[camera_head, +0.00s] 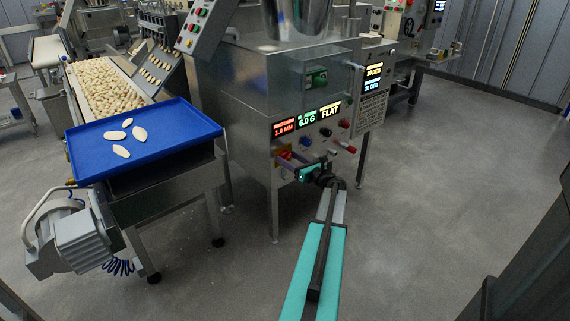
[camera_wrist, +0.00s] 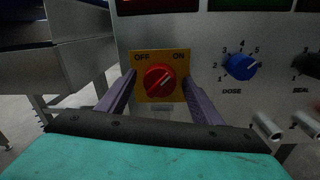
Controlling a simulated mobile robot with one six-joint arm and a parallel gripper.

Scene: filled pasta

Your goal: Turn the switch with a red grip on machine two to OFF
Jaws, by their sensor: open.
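The red-grip switch (camera_wrist: 158,80) sits on a yellow plate (camera_wrist: 142,96) on the machine's front panel, with OFF printed at the upper left and ON at the upper right. The grip's pale mark points up and right, toward ON. My gripper (camera_wrist: 161,84) is open, its two purple fingers on the left and right of the plate in the wrist view. I cannot tell whether either finger touches the grip.
A blue dose knob (camera_wrist: 240,66) is right of the switch, with metal stubs (camera_wrist: 268,126) below it. A blue tray (camera_head: 165,131) with several pasta pieces stands to the left. The floor (camera_head: 450,180) on the right is clear.

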